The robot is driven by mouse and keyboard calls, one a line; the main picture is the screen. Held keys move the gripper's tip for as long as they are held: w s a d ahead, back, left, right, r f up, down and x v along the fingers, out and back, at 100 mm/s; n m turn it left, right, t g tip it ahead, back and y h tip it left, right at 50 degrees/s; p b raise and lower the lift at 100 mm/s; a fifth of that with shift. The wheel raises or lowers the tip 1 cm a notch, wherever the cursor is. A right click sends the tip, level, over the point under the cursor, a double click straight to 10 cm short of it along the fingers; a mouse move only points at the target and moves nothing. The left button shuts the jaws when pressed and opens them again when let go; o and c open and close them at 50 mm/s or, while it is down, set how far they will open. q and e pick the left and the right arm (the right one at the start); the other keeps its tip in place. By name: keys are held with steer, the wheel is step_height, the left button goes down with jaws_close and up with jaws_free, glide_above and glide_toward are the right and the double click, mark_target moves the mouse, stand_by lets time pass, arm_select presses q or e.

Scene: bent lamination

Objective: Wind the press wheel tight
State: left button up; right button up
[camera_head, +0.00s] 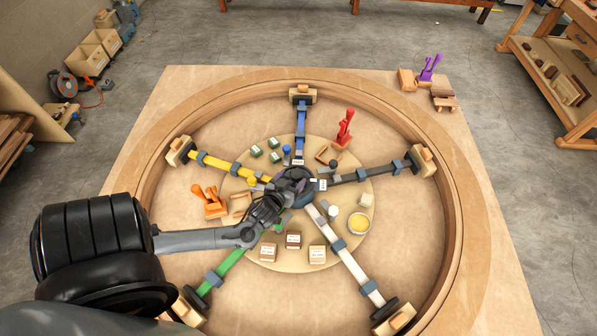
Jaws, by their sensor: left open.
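A round wooden ring form (459,200) lies on a large board. Coloured press bars reach out from a dark central hub to wooden blocks at the ring's inner wall: blue (301,122), yellow (216,162), black (370,174), green (222,270) and white (357,271). Dark discs show at the outer ends of the green and white bars; I cannot tell which part is the press wheel. My left gripper (298,183) is open over the hub and hides much of it. Whether it touches anything is unclear. My right gripper is not in view.
A purple clamp (430,67) stands at the board's back right corner. A wooden bench (560,75) stands at right.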

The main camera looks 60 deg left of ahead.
mark_target(296, 173)
arm_select(q)
steer(key=x, duration=0.6)
steer(key=shift+w+a+f, duration=0.15)
steer(key=shift+w, duration=0.1)
steer(key=c, duration=1)
steer(key=shift+o, duration=0.2)
